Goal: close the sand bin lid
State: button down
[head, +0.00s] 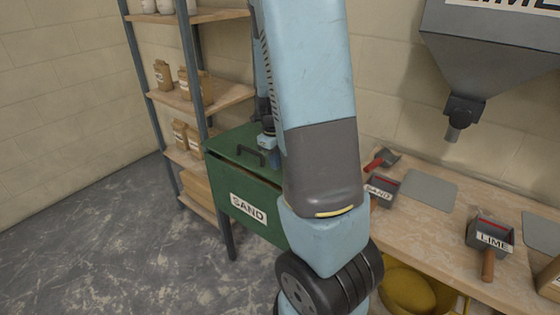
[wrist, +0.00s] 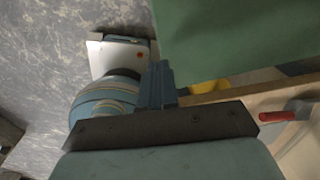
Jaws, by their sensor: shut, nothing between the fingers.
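The green sand bin (head: 228,192) stands left of the bench with a SAND label on its front. Its green lid (head: 228,143) with a black handle (head: 250,155) lies over the top. A thin brownish strip shows under the lid's front edge, and I cannot tell if it is fully down. My arm hides the bin's right part. My gripper (head: 273,153) is at the lid, right of the handle, partly behind my arm; I cannot tell if it touches. In the wrist view its fingers (wrist: 158,84) are together and empty, beside a green surface (wrist: 240,35), apparently the lid.
A shelf rack (head: 200,98) with bags and jars stands behind the bin. The wooden bench (head: 425,235) at right holds a SAND scoop (head: 380,190) and a LIME scoop (head: 490,236). A lime hopper (head: 490,60) hangs above. A yellow tub (head: 408,290) is underneath. The floor at left is clear.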

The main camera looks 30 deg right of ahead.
jog(key=s+a+r, duration=0.2)
jog(key=a+r, duration=0.2)
jog(key=a, duration=0.1)
jog(key=y, duration=0.2)
send_near(269, 176)
jog(key=shift+g, duration=0.3)
jog(key=f, duration=0.4)
jog(key=a+f, duration=0.1)
jog(key=f, duration=0.2)
jog(key=shift+w, duration=0.1)
jog(key=shift+f, duration=0.1)
